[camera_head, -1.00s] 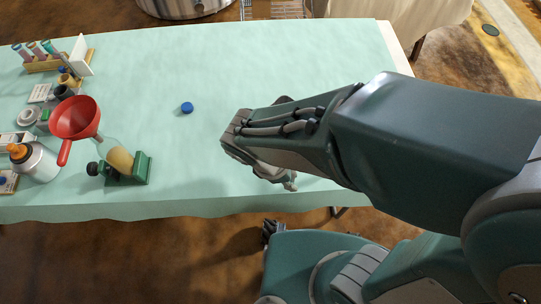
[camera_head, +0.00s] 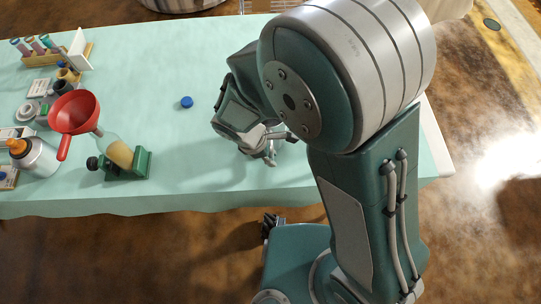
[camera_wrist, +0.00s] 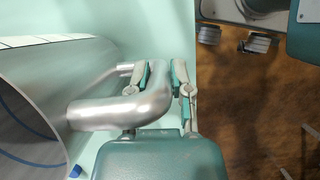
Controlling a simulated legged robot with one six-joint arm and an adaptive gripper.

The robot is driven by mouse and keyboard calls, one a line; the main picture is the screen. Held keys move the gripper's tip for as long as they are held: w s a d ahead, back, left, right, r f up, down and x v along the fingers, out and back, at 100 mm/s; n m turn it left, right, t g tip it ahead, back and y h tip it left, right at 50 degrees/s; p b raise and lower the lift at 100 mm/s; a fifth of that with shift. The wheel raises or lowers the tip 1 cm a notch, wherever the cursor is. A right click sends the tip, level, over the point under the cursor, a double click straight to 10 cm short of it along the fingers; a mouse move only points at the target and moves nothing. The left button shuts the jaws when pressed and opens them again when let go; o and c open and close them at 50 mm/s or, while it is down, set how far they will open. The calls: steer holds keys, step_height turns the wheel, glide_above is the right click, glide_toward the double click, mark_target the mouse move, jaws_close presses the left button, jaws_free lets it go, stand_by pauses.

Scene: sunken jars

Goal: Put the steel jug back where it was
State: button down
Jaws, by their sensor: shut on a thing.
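The steel jug (camera_wrist: 75,65) fills the left of the wrist view, lying sideways in that picture with its wide mouth toward the lower left. A blue line shows on its inner wall. Its bent tubular handle reaches right to my gripper (camera_wrist: 163,76), whose two fingers are shut on it. In the head view my gripper (camera_head: 262,148) is over the front part of the table, right of the green stand. The jug is hidden there behind my arm. I cannot tell whether the jug touches the table.
The green-covered table (camera_head: 170,60) is mostly clear in the middle, with a blue cap (camera_head: 187,102) there. On the left are a red funnel (camera_head: 75,112), a green stand (camera_head: 140,163), a bottle with an orange top (camera_head: 35,158) and a tube rack (camera_head: 42,58).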

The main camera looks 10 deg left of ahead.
steer(key=shift+f, duration=0.6)
steer(key=c, duration=0.5)
jaws_free()
steer(key=shift+f, duration=0.1)
steer(key=shift+c, duration=0.2)
steer(key=v, duration=1.2)
steer(key=s+d+r+m+t+y, duration=0.1)
steer(key=d+r+m, duration=0.4)
steer(key=d, duration=0.3)
steer(key=s+d+r+m+t+y, duration=0.1)
steer(key=d+r+m+t+y, duration=0.1)
steer(key=d+r+m, duration=0.4)
steer(key=s+d+r+m+t+y, duration=0.1)
steer(key=d+r+m, duration=0.4)
steer(key=d+m, duration=0.3)
steer(key=d, duration=0.4)
steer(key=shift+r+m+t+y, duration=0.2)
steer(key=shift+m+t+y, duration=0.1)
steer(key=shift+m+t, duration=0.1)
